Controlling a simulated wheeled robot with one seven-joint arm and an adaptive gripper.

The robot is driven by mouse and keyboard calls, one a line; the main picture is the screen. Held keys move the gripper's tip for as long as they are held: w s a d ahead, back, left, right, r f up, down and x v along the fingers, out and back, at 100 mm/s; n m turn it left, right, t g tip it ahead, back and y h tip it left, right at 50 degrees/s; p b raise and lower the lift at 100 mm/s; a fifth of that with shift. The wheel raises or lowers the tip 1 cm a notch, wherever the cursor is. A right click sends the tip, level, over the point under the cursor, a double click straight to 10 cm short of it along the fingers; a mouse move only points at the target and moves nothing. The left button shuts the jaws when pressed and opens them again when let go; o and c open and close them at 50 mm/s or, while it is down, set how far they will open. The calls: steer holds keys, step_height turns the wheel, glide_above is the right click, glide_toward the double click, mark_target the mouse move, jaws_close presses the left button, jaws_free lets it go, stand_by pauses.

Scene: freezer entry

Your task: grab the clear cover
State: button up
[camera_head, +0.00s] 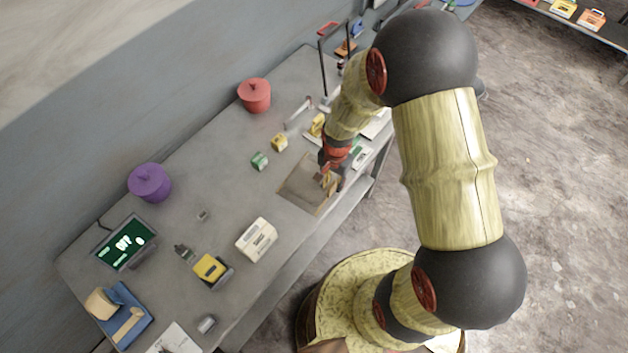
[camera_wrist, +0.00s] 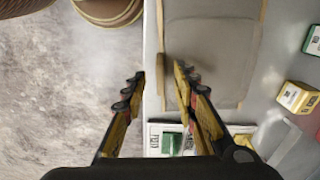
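A flat rectangular panel with a greyish, see-through-looking face and tan side strips, which seems to be the clear cover (camera_head: 303,186), lies on the table near its front edge. It also shows in the wrist view, where the cover (camera_wrist: 212,55) fills the top middle. My gripper (camera_head: 331,180) is over the panel's right end. Whether the finger touches the panel cannot be told.
A green-and-white box (camera_head: 260,161) and a yellow box (camera_head: 280,142) stand behind the panel. A white carton (camera_head: 257,239) is to its left. A red pot (camera_head: 254,95) and a purple pot (camera_head: 149,182) stand near the wall. Bare table lies between them.

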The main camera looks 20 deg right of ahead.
steer(key=shift+f, duration=0.9)
jaws_close()
